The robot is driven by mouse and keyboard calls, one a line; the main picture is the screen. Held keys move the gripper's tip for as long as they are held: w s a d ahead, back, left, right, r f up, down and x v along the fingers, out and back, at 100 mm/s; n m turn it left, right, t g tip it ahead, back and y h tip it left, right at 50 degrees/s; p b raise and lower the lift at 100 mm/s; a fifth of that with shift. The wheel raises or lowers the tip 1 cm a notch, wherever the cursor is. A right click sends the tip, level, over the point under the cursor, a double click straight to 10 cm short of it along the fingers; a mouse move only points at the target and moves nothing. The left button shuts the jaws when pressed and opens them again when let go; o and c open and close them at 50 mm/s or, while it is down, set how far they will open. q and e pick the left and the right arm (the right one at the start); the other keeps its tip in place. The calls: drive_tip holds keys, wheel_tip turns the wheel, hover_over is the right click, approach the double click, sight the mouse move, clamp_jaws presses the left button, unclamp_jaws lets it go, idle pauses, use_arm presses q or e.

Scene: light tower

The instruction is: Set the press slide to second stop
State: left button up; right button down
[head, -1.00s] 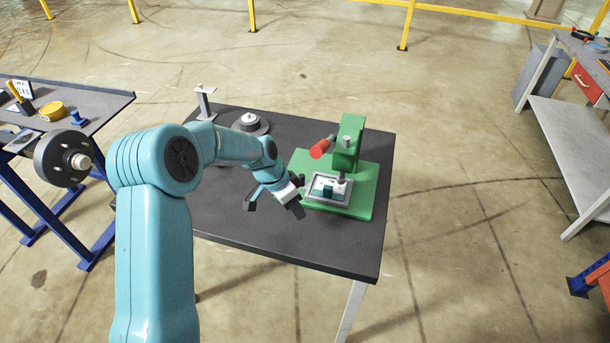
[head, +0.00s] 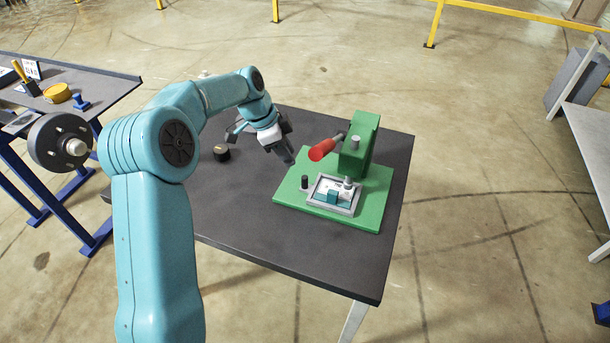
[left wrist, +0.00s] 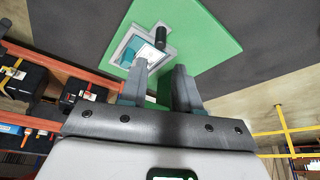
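The green press (head: 358,148) stands on a green base plate (head: 372,212) on the dark table, with a red handle (head: 322,149) sticking out to the left. On the plate lies a grey-framed tray (head: 352,208) holding a teal block (head: 332,197); I cannot tell which part is the slide. A short black post (head: 304,182) stands left of the tray. My left gripper (head: 287,154) is above the table, left of the handle and apart from it. In the left wrist view its two fingers (left wrist: 160,88) are spread and empty, with the tray (left wrist: 118,55) beyond. My right gripper is out of view.
The dark table (head: 330,268) is clear in front of the press. Another bench (head: 110,90) with a yellow round item (head: 57,93) is at the left. A grey shelf (head: 595,140) is at the right.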

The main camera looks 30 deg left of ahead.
sight(304, 177)
use_arm(q)
drive_tip(key=p+x, duration=0.1)
drive_tip(key=x, duration=0.9)
drive_tip(key=shift+d+f+p, duration=0.1)
drive_tip(key=shift+d+p, duration=0.05)
drive_tip(key=shift+p, duration=0.2)
drive_tip(key=shift+w+d+f, duration=0.2)
drive_tip(key=shift+w+f, duration=0.15)
drive_tip(key=shift+f, duration=0.15)
drive_tip(key=shift+s+a, duration=0.1)
drive_tip(key=shift+s, duration=0.05)
drive_tip(key=shift+r, duration=0.1)
drive_tip(key=shift+c, duration=0.6)
clamp_jaws()
